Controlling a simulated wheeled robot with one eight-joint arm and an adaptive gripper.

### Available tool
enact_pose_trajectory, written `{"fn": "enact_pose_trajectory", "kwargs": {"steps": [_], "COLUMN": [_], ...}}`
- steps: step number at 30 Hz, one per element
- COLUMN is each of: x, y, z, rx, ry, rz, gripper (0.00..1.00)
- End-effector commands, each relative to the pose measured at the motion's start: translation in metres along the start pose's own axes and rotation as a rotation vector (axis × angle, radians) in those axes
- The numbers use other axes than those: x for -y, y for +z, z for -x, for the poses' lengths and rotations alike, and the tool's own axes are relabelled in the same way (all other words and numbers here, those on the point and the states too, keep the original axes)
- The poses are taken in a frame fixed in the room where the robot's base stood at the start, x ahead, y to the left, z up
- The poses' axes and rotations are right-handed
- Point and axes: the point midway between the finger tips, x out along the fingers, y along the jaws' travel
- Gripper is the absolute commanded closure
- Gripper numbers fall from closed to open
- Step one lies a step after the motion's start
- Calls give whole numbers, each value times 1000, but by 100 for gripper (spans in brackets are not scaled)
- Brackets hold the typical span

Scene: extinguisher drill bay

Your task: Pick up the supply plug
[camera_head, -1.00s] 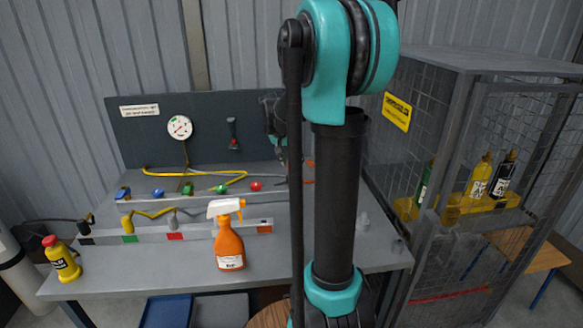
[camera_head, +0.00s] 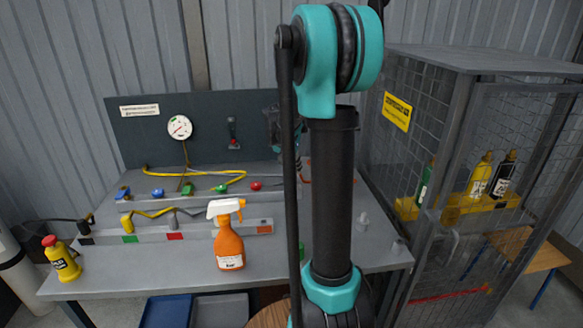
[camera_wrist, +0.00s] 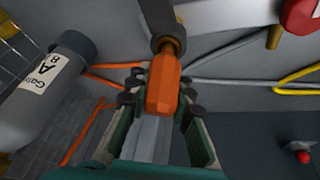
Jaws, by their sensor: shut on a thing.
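In the wrist view, an orange plug body (camera_wrist: 162,88), which I take to be the supply plug, sits lengthwise between the fingers of my gripper (camera_wrist: 161,82). My gripper is shut on its sides. A dark collar (camera_wrist: 169,38) with a brassy stem is at the plug's far end. In the head view my arm hides most of the gripper and the plug. Orange hose runs to the left of the plug in the wrist view.
The grey bench (camera_head: 120,285) holds an orange spray bottle (camera_head: 229,245), a small yellow extinguisher (camera_head: 64,262) and a rail of coloured fittings. A gauge (camera_head: 179,127) hangs on the back panel. A mesh cage (camera_head: 470,70) stands right. A labelled grey cylinder (camera_wrist: 45,85) lies near my gripper.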

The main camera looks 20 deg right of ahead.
Motion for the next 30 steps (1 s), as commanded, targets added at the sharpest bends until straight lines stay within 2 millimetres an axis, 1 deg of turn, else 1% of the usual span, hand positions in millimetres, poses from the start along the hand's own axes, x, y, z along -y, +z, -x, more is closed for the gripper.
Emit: {"fn": "enact_pose_trajectory", "kwargs": {"steps": [11,14,17,20,30], "x": [0,-1,-2,-4,-11], "y": [-1,-4,-8,-16,-51], "z": [3,9,21,38,122], "rx": [0,0,0,0,0], "ry": [0,0,0,0,0], "rz": [0,0,0,0,0], "gripper": [100,100,100,100,100]}}
